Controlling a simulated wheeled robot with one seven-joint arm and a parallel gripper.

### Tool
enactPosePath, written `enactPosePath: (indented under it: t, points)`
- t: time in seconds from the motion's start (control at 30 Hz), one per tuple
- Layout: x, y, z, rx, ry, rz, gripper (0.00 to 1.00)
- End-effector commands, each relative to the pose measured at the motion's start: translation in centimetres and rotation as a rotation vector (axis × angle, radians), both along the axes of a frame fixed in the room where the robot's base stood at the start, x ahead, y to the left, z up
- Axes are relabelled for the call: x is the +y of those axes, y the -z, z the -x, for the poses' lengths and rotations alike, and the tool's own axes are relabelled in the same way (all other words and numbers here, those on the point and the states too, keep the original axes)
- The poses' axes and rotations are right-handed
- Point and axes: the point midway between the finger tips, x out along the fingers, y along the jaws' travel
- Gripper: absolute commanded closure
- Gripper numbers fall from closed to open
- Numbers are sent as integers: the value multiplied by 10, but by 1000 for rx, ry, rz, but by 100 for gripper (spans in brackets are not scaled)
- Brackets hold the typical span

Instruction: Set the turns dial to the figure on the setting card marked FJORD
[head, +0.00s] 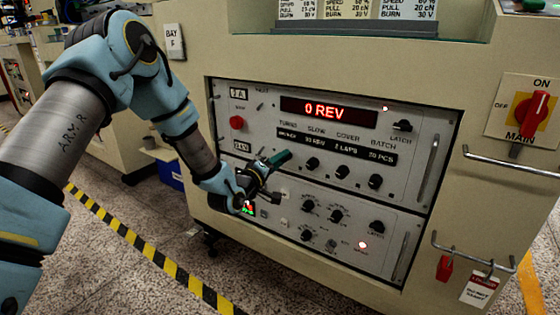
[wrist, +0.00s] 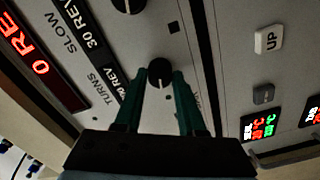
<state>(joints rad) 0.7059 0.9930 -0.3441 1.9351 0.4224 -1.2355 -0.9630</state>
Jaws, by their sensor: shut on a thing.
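The turns dial (wrist: 160,72), a small black knob with a white pointer line, sits between my gripper's two green fingertips in the wrist view. My gripper (wrist: 159,78) is shut on it. In the head view my gripper (head: 284,157) reaches the upper panel and hides the dial. The TURNS window (wrist: 114,88) beside the dial reads a figure ending in "0 REV"; its first digit is hard to read. Setting cards (head: 408,8) stand at the top edge of the head view, cut off; SPEED, PULL and BURN lines show, but no FJORD mark is visible.
The red display (head: 328,112) reads "0 REV". Slow, cover and batch knobs (head: 313,171) stand right of my gripper. A lower panel (head: 325,215) has more knobs.

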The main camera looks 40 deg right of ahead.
Motion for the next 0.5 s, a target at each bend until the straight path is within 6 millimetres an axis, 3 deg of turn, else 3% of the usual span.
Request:
enactPosePath:
  t: [0.03, 0.3, 0.5]
  points:
    - [0, 0, 0, 1, 1, 0, 59]
    - [0, 0, 0, 0, 0, 0, 31]
    - [0, 0, 0, 0, 0, -1, 31]
